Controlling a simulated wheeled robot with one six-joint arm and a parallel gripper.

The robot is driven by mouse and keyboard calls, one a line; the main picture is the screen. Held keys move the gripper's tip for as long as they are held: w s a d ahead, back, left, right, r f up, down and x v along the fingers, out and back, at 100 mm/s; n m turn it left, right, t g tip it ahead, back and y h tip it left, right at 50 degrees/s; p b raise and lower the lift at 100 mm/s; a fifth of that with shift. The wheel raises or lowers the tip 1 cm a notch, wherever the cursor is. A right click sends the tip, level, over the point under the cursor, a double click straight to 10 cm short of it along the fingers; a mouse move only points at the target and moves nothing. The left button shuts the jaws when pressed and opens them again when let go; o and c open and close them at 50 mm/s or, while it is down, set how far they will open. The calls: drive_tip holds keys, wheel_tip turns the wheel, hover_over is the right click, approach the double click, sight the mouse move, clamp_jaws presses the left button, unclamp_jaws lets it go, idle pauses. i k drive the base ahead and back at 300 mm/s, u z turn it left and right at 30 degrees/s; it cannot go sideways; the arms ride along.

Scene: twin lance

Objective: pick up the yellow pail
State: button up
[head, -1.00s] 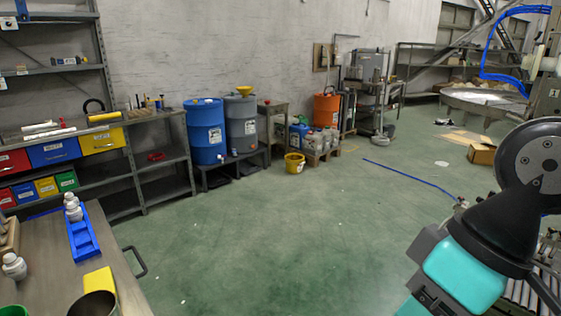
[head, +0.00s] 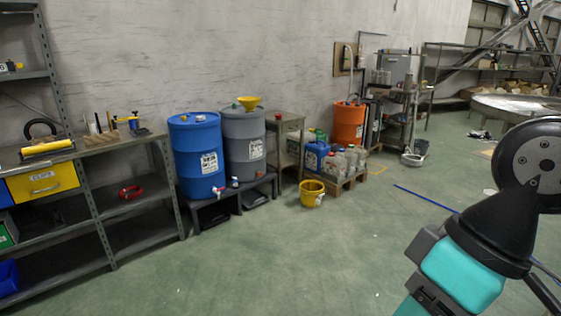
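The yellow pail (head: 312,194) stands upright on the green floor, in front of the small metal cabinet and left of the pallet with jugs. Something pale shows at its right side, too small to make out. My arm fills the right edge of the head view, well nearer than the pail. My gripper's fingers are not in view.
A blue drum (head: 197,160) and a grey drum (head: 243,145) stand on low stands left of the pail. A pallet (head: 345,183) with jugs is close on its right. Shelving (head: 130,190) lines the left. A blue hose (head: 425,198) lies right. The floor between is clear.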

sight(311, 188)
drive_tip(key=i, duration=5.8)
drive_tip(key=u, duration=0.1)
